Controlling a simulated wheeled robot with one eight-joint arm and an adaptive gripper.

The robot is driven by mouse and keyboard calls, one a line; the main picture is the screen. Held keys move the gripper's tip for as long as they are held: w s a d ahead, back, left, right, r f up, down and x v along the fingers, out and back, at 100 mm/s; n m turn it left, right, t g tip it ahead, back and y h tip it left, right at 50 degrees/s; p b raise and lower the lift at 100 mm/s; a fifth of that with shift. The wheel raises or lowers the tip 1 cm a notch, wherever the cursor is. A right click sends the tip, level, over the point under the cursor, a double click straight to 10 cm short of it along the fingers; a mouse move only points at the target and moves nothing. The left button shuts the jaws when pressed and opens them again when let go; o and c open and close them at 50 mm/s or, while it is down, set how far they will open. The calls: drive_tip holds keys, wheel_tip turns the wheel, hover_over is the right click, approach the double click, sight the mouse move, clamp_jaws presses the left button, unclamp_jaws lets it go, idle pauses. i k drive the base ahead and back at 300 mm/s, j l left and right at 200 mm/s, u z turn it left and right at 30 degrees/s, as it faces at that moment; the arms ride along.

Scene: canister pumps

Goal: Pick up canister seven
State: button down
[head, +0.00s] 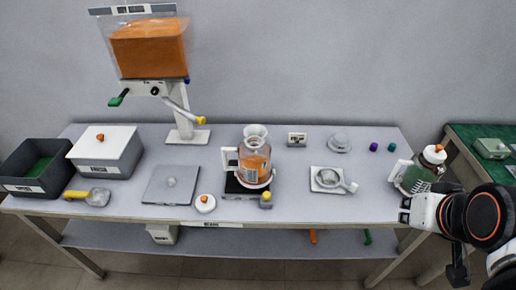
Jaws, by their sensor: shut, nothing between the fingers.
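Two clear canisters with white handles stand on the table. One canister (253,162), with orange contents and a white funnel-like top, is at the middle on a dark pad. The other canister (417,179), with green contents and a white lid with an orange knob, stands at the right end. I cannot read a seven on either label. My gripper (405,209) is at the table's right front edge, just in front of the green canister. It is shut and empty; its fingertips are small and hard to make out, and whether it touches the canister is unclear.
A hopper (150,48) with orange contents stands at the back left. A white-lidded box (106,152), a dark bin (37,168), a grey plate (171,184) and a small dish on a white pad (329,180) occupy the table (290,208). A green-topped table (480,138) is at right.

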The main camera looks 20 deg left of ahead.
sight(254, 170)
drive_tip(key=i+j+u, duration=0.1)
drive_tip(key=u, duration=0.25)
drive_tip(key=i+j+u, duration=0.1)
drive_tip(key=u, duration=0.25)
drive_tip(key=i+u, duration=0.1)
drive_tip(key=u, duration=0.25)
